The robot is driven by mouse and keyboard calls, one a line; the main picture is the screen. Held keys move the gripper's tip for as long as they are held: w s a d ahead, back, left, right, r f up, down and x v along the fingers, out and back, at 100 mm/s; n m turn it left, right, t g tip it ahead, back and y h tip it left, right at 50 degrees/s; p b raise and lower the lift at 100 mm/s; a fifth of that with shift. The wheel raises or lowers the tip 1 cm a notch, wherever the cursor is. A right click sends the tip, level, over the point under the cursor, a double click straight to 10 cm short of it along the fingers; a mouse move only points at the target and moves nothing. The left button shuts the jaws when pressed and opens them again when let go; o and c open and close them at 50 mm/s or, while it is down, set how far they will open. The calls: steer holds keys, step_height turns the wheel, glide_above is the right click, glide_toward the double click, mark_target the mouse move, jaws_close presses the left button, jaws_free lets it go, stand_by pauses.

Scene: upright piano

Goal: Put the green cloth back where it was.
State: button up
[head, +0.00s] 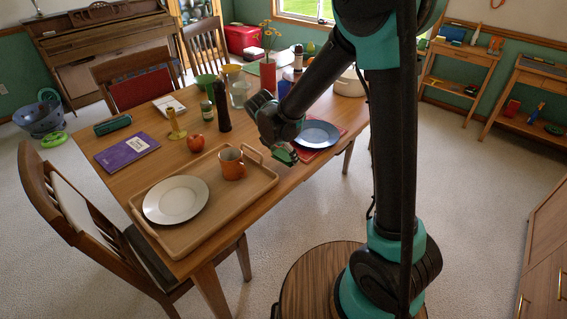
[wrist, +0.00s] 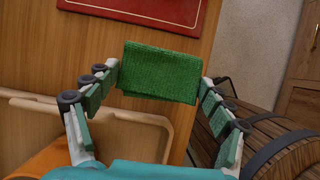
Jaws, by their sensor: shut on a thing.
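The folded green cloth (wrist: 160,72) is between the fingers of my gripper (wrist: 158,85) in the wrist view, gripped at its two side ends. In the head view my gripper (head: 287,148) is at the near long edge of the table, between the wooden tray and the blue plate. The cloth shows there only as a small green patch (head: 283,156), partly hidden by the gripper. In the wrist view it is over the wooden tabletop, below the red mat (wrist: 150,7). I cannot tell whether the cloth touches the table.
The wooden tray (head: 262,184) holds a white plate (head: 176,199) and an orange mug (head: 231,166). The blue plate (head: 318,133) lies on the red mat. A tall dark mill (head: 221,105) and a red apple-like fruit (head: 195,143) stand behind. A chair (head: 65,210) is at left.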

mark_target(284, 169)
steer(key=shift+f, duration=1.95)
steer(key=shift+f, duration=0.15)
steer(key=o, duration=1.4)
steer(key=v, duration=1.2)
steer(key=s+d+f+m+y, duration=0.1)
steer(key=s+d+m, duration=0.3)
steer(key=d+m, duration=1)
steer(key=s+d+f+m, duration=0.1)
steer(key=s+d+m, duration=0.2)
steer(key=d+m, duration=0.1)
steer(key=s+d+f+m+y, duration=0.1)
steer(key=s+d+f+m, duration=0.1)
steer(key=s+d+m, duration=0.2)
steer(key=s+d+f+m, duration=0.2)
steer(key=s+d+m, duration=0.2)
steer(key=d+m, duration=0.1)
steer(key=shift+d+m+t+y, duration=0.1)
steer(key=shift+m+t+y, duration=0.25)
steer(key=shift+m, duration=0.35)
